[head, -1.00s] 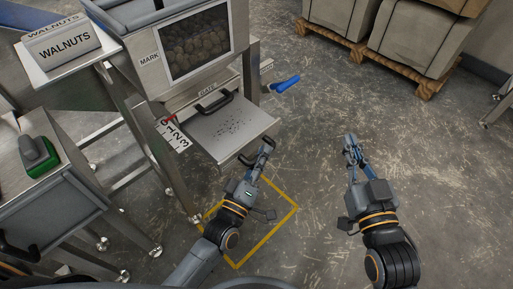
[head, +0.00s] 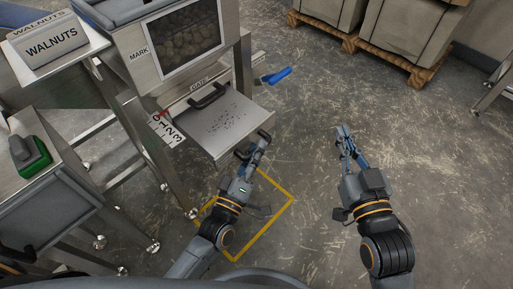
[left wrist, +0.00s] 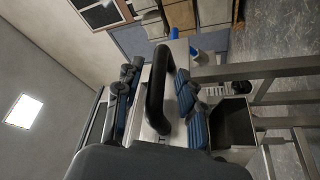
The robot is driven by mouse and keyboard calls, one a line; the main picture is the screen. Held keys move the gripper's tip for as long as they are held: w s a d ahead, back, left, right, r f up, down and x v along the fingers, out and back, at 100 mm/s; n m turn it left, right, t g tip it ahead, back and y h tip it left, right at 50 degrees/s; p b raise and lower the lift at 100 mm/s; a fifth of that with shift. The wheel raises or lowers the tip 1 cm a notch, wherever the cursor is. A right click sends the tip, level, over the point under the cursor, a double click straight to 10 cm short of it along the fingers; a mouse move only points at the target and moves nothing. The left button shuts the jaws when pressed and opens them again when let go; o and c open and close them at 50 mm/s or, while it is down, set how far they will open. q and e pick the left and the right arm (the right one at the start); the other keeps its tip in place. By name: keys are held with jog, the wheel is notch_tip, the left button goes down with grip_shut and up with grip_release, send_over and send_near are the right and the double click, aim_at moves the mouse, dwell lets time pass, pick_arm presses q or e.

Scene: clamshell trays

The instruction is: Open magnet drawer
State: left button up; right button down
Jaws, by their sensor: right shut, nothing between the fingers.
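The magnet drawer (head: 240,108) is a flat metal tray standing out from the machine below the gate, with dark specks on its top. Its black bar handle (left wrist: 157,88) is at the front edge. My left gripper (head: 260,142) is at this handle. In the left wrist view the handle lies between the open fingers of my left gripper (left wrist: 157,100), with a gap showing on each side. My right gripper (head: 345,132) is shut and empty, over bare floor to the right of the drawer.
The gate's black handle (head: 208,95) is just above the drawer, and a blue handle (head: 276,75) sticks out at the machine's right. A numbered scale (head: 166,130) is at the left. A side cabinet (head: 55,200) stands lower left. Floor on the right is clear up to the pallets (head: 370,45).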

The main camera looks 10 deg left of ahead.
pick_arm(q)
jog(key=v, duration=1.1)
jog(key=shift+s, duration=0.15)
jog(key=shift+f, duration=0.1)
